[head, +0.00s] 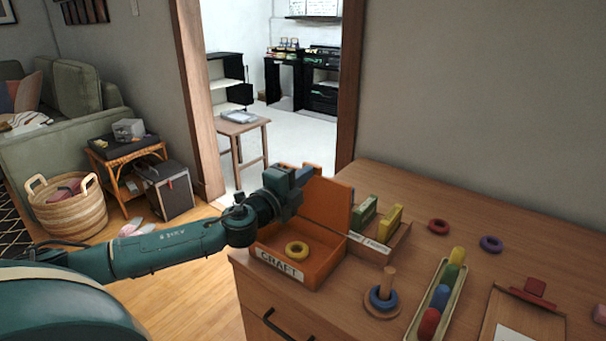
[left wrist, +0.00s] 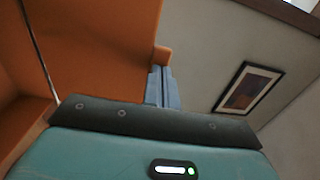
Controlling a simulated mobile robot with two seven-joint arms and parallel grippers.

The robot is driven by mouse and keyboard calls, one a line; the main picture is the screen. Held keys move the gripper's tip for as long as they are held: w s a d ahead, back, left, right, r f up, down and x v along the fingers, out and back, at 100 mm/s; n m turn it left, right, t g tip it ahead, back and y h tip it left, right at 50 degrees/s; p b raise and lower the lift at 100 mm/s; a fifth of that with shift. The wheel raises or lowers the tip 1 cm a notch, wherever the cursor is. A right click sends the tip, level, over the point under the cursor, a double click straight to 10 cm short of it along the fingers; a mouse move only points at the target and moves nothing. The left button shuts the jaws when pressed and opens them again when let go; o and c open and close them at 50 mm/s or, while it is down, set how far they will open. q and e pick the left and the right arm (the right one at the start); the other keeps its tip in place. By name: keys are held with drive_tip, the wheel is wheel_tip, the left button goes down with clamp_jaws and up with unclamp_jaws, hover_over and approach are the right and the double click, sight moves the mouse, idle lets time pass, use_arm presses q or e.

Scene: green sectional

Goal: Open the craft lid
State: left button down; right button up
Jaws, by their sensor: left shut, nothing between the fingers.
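The orange craft box (head: 318,272) stands at the left end of the wooden dresser top, with a "CRAFT" label on its front. Its orange lid (head: 328,204) is raised and stands upright at the back of the box. A yellow ring (head: 297,250) lies inside the box. My left gripper (head: 303,174) is shut and empty at the upper left part of the lid; I cannot tell whether it touches. In the left wrist view the lid (left wrist: 105,45) fills the upper left, and the shut blue fingers (left wrist: 162,88) are beside its edge. My right gripper is not in view.
Right of the box are a tray with green and yellow blocks (head: 388,225), a peg with a blue ring (head: 383,298), a long tray of coloured pegs (head: 440,295), a red ring (head: 438,226), a purple ring (head: 491,243) and a clipboard (head: 522,315). A wall stands behind the dresser.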

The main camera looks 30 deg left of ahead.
sight(313, 165)
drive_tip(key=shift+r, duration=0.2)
use_arm(q)
drive_tip(key=w+r+g+p, duration=0.1)
drive_tip(key=w+p, duration=0.1)
drive_tip(key=p, duration=0.5)
drive_tip(key=shift+r, duration=0.15)
drive_tip(key=shift+w+d+f+p, duration=0.1)
drive_tip(key=shift+w+f+p, duration=0.1)
drive_tip(key=shift+w, duration=0.35)
drive_tip(key=shift+w+f+p, duration=0.1)
drive_tip(key=shift+w+f, duration=0.05)
drive_tip(key=shift+w, duration=0.4)
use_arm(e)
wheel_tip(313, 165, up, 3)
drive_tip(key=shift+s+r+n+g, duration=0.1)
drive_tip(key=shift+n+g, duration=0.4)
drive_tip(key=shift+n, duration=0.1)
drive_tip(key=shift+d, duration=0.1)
